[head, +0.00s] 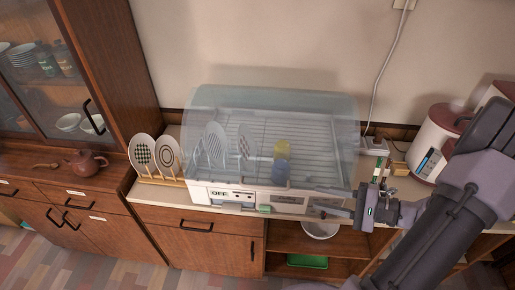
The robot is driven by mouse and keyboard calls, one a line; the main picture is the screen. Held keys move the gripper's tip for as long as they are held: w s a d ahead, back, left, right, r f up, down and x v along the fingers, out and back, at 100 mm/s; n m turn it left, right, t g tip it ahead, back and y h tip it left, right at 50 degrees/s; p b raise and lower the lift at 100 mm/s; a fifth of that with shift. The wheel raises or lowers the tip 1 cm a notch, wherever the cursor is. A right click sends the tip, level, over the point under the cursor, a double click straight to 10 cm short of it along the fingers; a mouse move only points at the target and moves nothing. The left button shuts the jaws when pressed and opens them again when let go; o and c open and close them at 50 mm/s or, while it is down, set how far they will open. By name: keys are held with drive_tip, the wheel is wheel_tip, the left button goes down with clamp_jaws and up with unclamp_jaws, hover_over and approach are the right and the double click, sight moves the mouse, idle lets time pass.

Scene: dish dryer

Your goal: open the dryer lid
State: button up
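The dish dryer (232,199) stands on the counter against the wall, with a white front panel marked OFF. Its clear lid (275,100) is down over the wire rack inside. Through the lid I see several plates (214,145) at the left and a yellow and blue cup-like item (281,160) near the middle. My gripper (318,208) reaches in from the right, with its fingers pointing left at the dryer's lower front right corner. The fingers overlap the front panel in the picture. I cannot tell whether they touch it, or how far apart they are.
A plate stand (160,180) with plates is left of the dryer. A red and white rice cooker (436,140) and a power strip (374,146) are at the right. A brown teapot (86,163) sits on the left cabinet. A bowl (320,230) and green tray (307,261) are on shelves below.

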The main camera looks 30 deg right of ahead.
sight(270, 188)
drive_tip(key=b+x, duration=0.4)
drive_tip(key=x, duration=1.3)
drive_tip(key=shift+a, duration=0.35)
drive_tip(key=shift+c, duration=0.2)
clamp_jaws()
